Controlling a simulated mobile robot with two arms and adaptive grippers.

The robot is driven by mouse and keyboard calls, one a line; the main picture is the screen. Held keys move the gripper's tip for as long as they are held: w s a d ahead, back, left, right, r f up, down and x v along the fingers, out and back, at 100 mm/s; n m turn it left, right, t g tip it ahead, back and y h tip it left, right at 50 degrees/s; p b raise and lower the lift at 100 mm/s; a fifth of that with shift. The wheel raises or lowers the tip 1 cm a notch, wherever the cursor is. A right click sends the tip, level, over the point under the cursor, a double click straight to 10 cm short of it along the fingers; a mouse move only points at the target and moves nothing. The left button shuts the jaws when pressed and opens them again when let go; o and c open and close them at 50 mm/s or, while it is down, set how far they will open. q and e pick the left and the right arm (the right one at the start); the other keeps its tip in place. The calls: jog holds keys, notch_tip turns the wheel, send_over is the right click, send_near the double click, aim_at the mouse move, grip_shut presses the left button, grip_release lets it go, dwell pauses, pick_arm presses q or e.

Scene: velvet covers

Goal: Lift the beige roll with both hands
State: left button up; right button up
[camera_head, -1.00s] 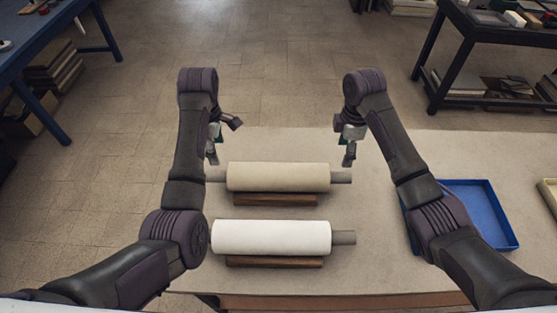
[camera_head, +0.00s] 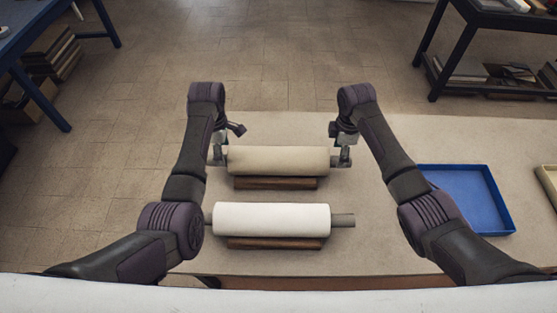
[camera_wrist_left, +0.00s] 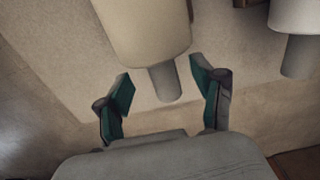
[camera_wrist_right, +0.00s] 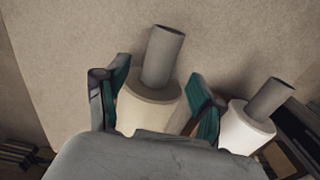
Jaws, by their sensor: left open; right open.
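The beige roll (camera_head: 278,160) lies across a dark wooden block (camera_head: 275,183) on the table, with a grey core end sticking out at each side. My left gripper (camera_head: 219,156) is open at the roll's left core end; in the left wrist view its green-padded fingers (camera_wrist_left: 160,92) stand on either side of that grey core (camera_wrist_left: 166,84). My right gripper (camera_head: 342,157) is open at the right core end; in the right wrist view its fingers (camera_wrist_right: 160,95) stand on either side of the roll's end, with the core (camera_wrist_right: 162,55) between and beyond them.
A white roll (camera_head: 271,220) on its own wooden block (camera_head: 275,243) lies parallel, nearer to me. A blue tray (camera_head: 463,171) is at the right, with a cream tray (camera_head: 549,184) at the edge. The table beyond the beige roll is clear.

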pick_arm(q)
jog(key=shift+f, duration=2.55)
pick_arm(e)
jog(key=shift+f, duration=2.5)
pick_arm(q)
grip_shut()
pick_arm(e)
grip_shut()
pick_arm(q)
jog(key=shift+w+r, duration=0.1)
pick_arm(e)
jog(key=shift+w+r, duration=0.1)
